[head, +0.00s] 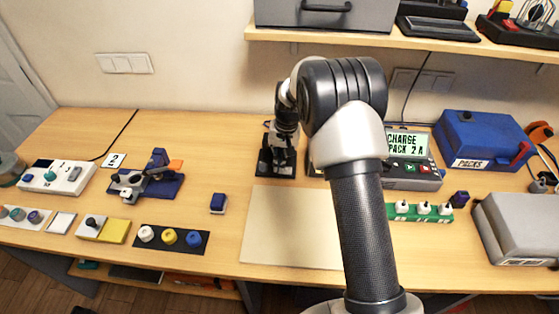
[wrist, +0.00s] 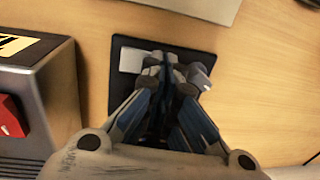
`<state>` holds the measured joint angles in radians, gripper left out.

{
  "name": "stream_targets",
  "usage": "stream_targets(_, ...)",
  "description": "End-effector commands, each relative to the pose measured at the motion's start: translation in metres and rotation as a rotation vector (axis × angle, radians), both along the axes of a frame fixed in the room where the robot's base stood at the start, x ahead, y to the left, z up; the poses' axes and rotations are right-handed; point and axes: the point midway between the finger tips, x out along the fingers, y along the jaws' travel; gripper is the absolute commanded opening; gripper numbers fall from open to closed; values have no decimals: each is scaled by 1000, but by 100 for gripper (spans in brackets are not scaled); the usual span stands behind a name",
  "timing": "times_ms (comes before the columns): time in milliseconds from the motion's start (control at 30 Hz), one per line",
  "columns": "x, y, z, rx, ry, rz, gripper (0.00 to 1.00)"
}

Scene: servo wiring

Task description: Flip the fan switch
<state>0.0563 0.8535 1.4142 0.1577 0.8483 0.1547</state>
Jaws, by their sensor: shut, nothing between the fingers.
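My gripper (head: 279,160) is shut and empty, pointing down over a dark square plate (head: 263,168) on the table, left of the charger. In the wrist view my gripper (wrist: 168,60) covers the middle of this plate (wrist: 125,42). A pale square patch (wrist: 131,60) shows on the plate beside the fingers, and a small grey part (wrist: 205,72) shows on their other side. I cannot tell whether the fingertips touch anything. No part is clearly labelled as the fan switch; whatever stands at the plate's middle is hidden by the fingers.
The charger (head: 413,172) with a lit green display stands right of the plate, partly behind my arm. A pale mat (head: 270,230) lies in front. A small blue switch block (head: 218,203) and several knobbed devices stand to the left. A shelf (head: 400,40) overhangs the back.

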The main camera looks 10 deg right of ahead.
Motion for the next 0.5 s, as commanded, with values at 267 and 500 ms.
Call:
stream_targets(267, 1, 4, -9, 0, 1, -1, 0)
stream_targets(500, 0, 3, -9, 1, 2, -1, 0)
